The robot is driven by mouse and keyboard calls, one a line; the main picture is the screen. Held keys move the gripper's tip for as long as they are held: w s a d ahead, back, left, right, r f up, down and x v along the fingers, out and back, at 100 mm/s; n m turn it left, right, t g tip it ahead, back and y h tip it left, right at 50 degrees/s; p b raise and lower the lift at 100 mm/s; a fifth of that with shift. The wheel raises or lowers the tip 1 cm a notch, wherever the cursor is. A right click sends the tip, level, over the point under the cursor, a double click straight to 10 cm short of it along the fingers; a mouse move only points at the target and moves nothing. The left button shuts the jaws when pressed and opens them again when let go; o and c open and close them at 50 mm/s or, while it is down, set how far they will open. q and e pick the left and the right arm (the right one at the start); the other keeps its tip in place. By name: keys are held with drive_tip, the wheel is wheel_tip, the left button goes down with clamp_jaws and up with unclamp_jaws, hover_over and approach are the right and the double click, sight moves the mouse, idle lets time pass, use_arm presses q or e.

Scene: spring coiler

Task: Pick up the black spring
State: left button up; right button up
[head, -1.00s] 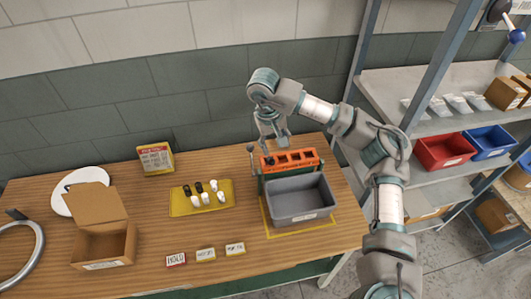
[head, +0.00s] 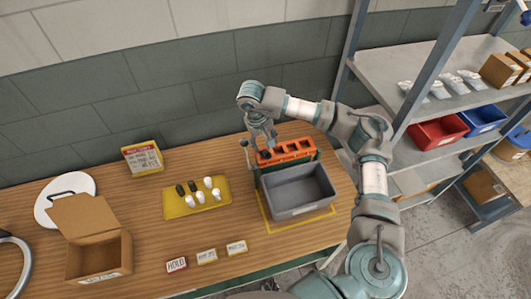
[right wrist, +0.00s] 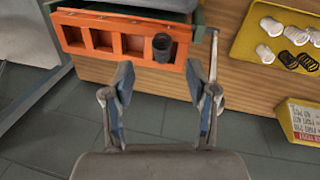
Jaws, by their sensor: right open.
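The black spring (right wrist: 162,45) stands in the end slot of the orange rack (right wrist: 128,60), at the right end of its row of slots in the right wrist view. In the head view that slot is at the left end of the rack (head: 303,146), close under my gripper. My right gripper (right wrist: 162,108) is open and empty, its two fingers apart, with the spring ahead of and between the fingertip lines. It also shows in the head view (head: 265,137), above the rack's left end. Two more black pieces (head: 181,189) lie with several white ones on the yellow tray (head: 172,208). My left gripper is out of view.
A grey bin (head: 300,208) stands directly in front of the rack. A thin post (head: 246,158) rises beside the rack's left end. Label cards (head: 207,256), an open cardboard box (head: 98,262) and a yellow sign (head: 142,157) are on the table. Shelves stand at the right.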

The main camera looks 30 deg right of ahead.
sight(266, 152)
drive_tip(key=shift+d+f, duration=0.1)
drive_tip(key=shift+f, duration=0.55)
drive_tip(key=f, duration=0.2)
drive_tip(key=d+f+p, duration=0.1)
drive_tip(key=f, duration=0.1)
drive_tip(key=shift+s+f, duration=0.1)
drive_tip(key=shift+f, duration=0.55)
drive_tip(key=shift+a, duration=0.15)
drive_tip(key=shift+c, duration=1.3)
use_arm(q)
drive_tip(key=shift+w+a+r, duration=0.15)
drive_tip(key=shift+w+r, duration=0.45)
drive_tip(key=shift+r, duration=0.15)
use_arm(e)
drive_tip(key=shift+a+r, duration=0.1)
clamp_jaws()
